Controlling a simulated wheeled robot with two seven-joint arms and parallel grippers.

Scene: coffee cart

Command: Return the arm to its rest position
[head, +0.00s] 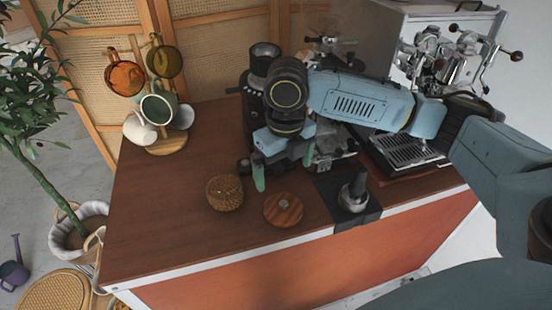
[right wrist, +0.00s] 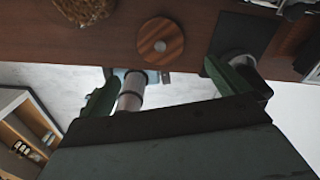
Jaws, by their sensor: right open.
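My right arm (head: 360,100) reaches in from the right side of the head view and bends down over the cart. My right gripper (head: 284,168) hangs above the countertop with its two green fingers apart and nothing between them. It stands behind and above the round wooden lid (head: 283,210) and right of the woven basket (head: 224,192). In the right wrist view the gripper (right wrist: 172,85) also shows open, with the counter edge and the floor beyond its fingers. My left gripper is not in view.
A tamper (head: 353,193) stands on a dark mat (head: 370,213) at the front edge. The espresso machine (head: 440,60) with its drip tray (head: 408,150) is at the right. A mug tree (head: 166,146) with several mugs stands at the back left. The left countertop (head: 150,210) is clear.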

